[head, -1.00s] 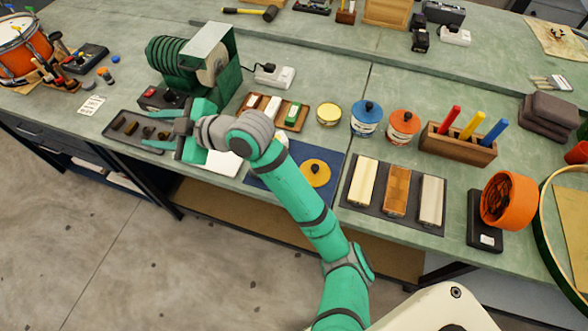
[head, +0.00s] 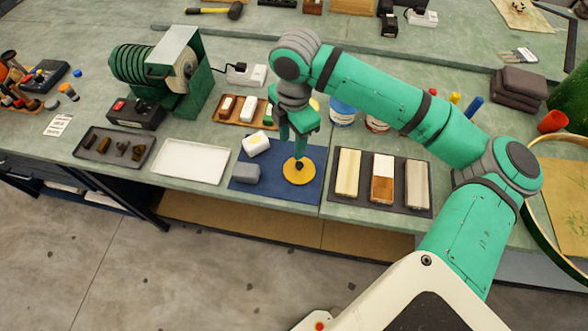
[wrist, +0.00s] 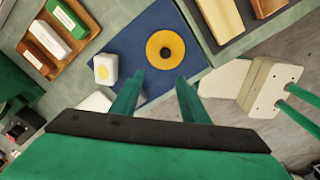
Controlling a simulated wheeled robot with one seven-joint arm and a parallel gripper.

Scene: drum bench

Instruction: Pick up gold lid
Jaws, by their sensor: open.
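The gold lid (head: 299,172) is a flat round disc with a dark knob at its centre. It lies on a dark blue mat (head: 300,193) near the bench's front edge. In the wrist view the gold lid (wrist: 165,49) shows whole, just beyond my fingertips. My gripper (head: 300,155) points down above the lid, and its lower part overlaps the knob in the head view. In the wrist view my gripper (wrist: 157,85) has its two green fingers apart with nothing between them. I cannot tell the exact height of the fingertips over the lid.
A white block with a yellow spot (head: 256,143) and a grey block (head: 246,173) share the mat. A white tray (head: 191,161) is to the left, and a dark tray of bars (head: 363,196) to the right. My arm partly hides the jars behind.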

